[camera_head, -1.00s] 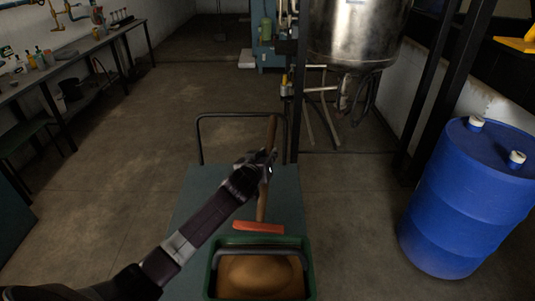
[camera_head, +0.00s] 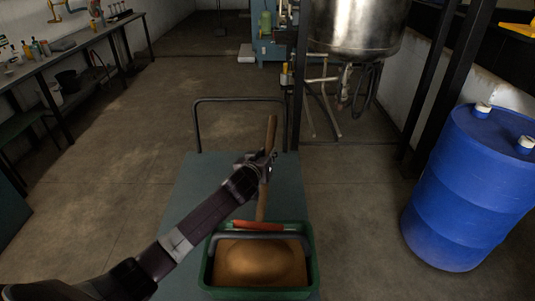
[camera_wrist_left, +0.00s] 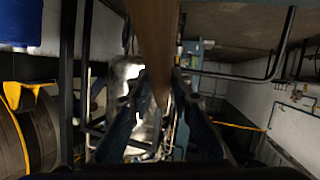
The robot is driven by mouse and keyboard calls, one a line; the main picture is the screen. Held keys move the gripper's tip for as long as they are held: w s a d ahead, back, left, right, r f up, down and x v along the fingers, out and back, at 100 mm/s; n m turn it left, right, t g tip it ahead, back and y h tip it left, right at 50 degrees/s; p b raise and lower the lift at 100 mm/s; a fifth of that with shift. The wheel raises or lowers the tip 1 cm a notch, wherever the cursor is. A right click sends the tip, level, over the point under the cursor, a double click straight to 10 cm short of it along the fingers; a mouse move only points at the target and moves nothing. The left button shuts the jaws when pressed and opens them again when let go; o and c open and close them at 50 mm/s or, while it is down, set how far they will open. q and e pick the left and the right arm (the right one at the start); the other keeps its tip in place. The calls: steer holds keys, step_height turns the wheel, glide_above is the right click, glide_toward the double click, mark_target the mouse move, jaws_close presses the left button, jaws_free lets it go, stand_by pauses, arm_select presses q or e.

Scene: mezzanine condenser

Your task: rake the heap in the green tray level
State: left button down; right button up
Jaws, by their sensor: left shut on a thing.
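The green tray (camera_head: 312,268) stands at the near end of a cart top, with a dark handle bar across it. A smooth brown heap (camera_head: 262,264) lies in it, higher in the middle than at the sides. The rake has a wooden handle (camera_head: 271,135) and a red-orange head (camera_head: 258,226). My left gripper (camera_head: 262,165) is shut on the handle, which also shows between the fingers in the left wrist view (camera_wrist_left: 154,45). The rake head is at the tray's far rim; I cannot tell if it touches. My right gripper is not in view.
The blue-grey cart (camera_head: 195,180) has a dark push rail (camera_head: 240,99) at its far end. A blue barrel (camera_head: 460,190) stands at the right. A steel vessel (camera_head: 355,30) is behind, and a workbench (camera_head: 70,50) is at the far left.

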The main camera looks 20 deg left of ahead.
mark_target(265, 196)
arm_select(q)
steer(key=shift+f+b, duration=1.15)
steer(key=shift+f, duration=0.7)
steer(key=shift+f+b, duration=1.35)
steer(key=shift+f, duration=0.55)
steer(key=shift+s+d+f+p, duration=0.1)
steer(key=shift+s+d+p, duration=0.6)
steer(key=shift+s, duration=0.8)
steer(key=shift+s+d+p, duration=0.65)
steer(key=shift+s+d, duration=0.15)
steer(key=shift+s, duration=0.75)
steer(key=shift+s+d+f+p, duration=0.1)
steer(key=shift+s+d+p, duration=0.6)
steer(key=shift+s, duration=0.8)
steer(key=shift+w+r, duration=0.1)
steer(key=shift+r, duration=0.1)
